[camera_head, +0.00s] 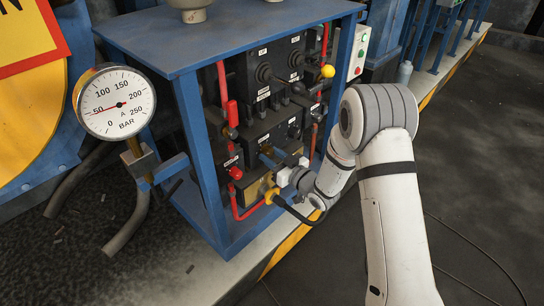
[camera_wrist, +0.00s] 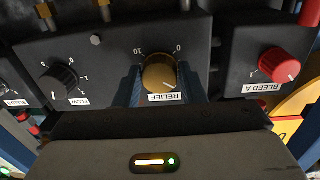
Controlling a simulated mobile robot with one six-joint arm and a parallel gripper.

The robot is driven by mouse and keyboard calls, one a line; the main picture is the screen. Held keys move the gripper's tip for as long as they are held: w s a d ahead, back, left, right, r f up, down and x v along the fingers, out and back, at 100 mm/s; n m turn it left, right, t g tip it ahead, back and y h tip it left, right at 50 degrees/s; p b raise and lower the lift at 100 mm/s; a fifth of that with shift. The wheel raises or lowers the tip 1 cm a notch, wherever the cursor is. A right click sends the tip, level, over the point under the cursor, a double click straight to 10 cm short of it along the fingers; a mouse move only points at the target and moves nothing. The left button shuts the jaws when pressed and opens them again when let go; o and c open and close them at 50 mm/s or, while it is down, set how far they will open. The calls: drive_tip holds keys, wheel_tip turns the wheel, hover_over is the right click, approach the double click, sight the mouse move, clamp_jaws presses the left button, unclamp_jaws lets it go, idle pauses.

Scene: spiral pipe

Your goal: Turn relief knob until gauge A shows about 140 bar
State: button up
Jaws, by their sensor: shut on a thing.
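The relief knob (camera_wrist: 159,75) is a brass-coloured round knob on a dark panel, with an upside-down RELIEF label (camera_wrist: 164,98) and the marks 0 and 10 beside it. In the wrist view my gripper (camera_wrist: 160,85) has its blue fingers on either side of the knob, shut on it. In the head view my gripper (camera_head: 268,156) reaches the front of the lower panel, and I cannot make out the knob there. Gauge A (camera_head: 115,103) is a white round dial on a brass stem at the left. Its red needle points at about 50 bar.
A red BLEED A knob (camera_wrist: 279,65) sits to the right of the relief knob, and a black FLOW knob (camera_wrist: 59,82) to its left. The blue frame (camera_head: 203,165) stands around the panels. A yellow-ended lever (camera_head: 327,71) sticks out above my wrist.

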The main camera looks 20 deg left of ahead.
drive_tip(key=shift+a, duration=0.1)
drive_tip(key=c, duration=0.4)
drive_tip(key=shift+m, duration=0.4)
drive_tip(key=m+p, duration=0.2)
drive_tip(key=m, duration=0.3)
drive_tip(key=shift+r, duration=0.2)
drive_tip(key=m+p, duration=0.3)
drive_tip(key=m, duration=0.3)
drive_tip(key=shift+r+m+g+p, duration=0.1)
drive_tip(key=shift+m+g+p, duration=0.2)
drive_tip(key=shift+g+p, duration=0.1)
drive_tip(key=m+p, duration=0.3)
drive_tip(key=m, duration=0.3)
drive_tip(key=shift+r+g, duration=0.1)
drive_tip(key=shift+g, duration=0.2)
drive_tip(key=m+p, duration=0.2)
drive_tip(key=m, duration=0.1)
drive_tip(key=shift+d+m+p, duration=0.2)
drive_tip(key=shift+m+p, duration=0.35)
drive_tip(key=shift+m, duration=0.85)
